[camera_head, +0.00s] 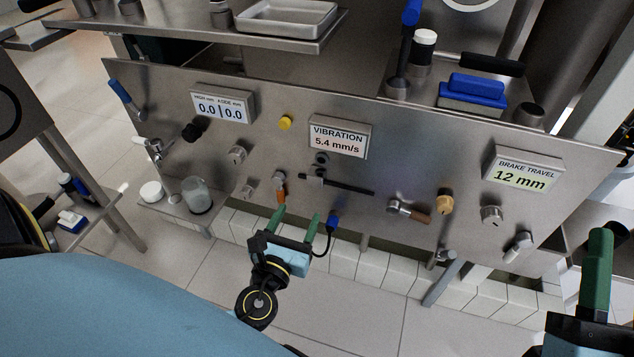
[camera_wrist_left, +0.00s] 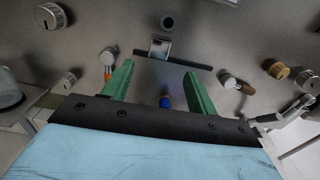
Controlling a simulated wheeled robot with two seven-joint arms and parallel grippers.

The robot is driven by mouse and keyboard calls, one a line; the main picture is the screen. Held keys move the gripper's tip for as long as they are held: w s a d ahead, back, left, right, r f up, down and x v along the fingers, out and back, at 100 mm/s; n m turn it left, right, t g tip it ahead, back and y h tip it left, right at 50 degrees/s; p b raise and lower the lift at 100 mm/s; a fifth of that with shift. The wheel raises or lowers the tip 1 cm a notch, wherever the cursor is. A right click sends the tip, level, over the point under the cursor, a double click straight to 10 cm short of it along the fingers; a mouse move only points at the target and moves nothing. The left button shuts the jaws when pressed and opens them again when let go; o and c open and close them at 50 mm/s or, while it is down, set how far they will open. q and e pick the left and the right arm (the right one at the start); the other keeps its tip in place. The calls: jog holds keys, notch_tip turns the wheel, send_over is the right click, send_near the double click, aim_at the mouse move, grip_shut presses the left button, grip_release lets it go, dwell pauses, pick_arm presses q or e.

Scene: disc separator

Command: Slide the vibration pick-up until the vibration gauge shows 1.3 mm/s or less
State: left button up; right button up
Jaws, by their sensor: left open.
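The vibration gauge (camera_head: 338,138) on the steel panel reads 5.4 mm/s. Below it is a dark horizontal rail (camera_head: 345,185), also in the left wrist view (camera_wrist_left: 190,62). A small metal block, apparently the vibration pick-up (camera_wrist_left: 160,47), sits left of the rail's middle. A blue-ended piece with a black cable (camera_head: 333,221) hangs below the rail; in the wrist view its blue end (camera_wrist_left: 166,101) shows between my fingers. My left gripper (camera_head: 295,222) is open and empty, below and in front of the rail, apart from the block. My right gripper (camera_head: 594,275) shows one green finger at the lower right.
An orange-handled lever (camera_head: 279,187) lies left of the rail, and a brown-handled lever (camera_head: 409,211) right of it. Several knobs surround them. The brake travel display (camera_head: 522,176) reads 12 mm. A glass beaker (camera_head: 197,195) stands at left. A shelf (camera_head: 200,38) overhangs the panel's upper left.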

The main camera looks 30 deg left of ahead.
aim_at(314, 181)
pick_arm(q)
jog(key=b+x, duration=0.1)
jog(key=x, duration=1)
jog(key=shift+w, duration=0.2)
pick_arm(e)
jog(key=shift+s+d+r+t+y, duration=0.15)
jog(key=shift+s+r+t+y, duration=0.15)
jog(key=shift+s+r+t, duration=0.45)
pick_arm(q)
jog(key=shift+c, duration=0.2)
pick_arm(e)
jog(key=shift+w+f, duration=0.15)
jog(key=shift+f, duration=0.05)
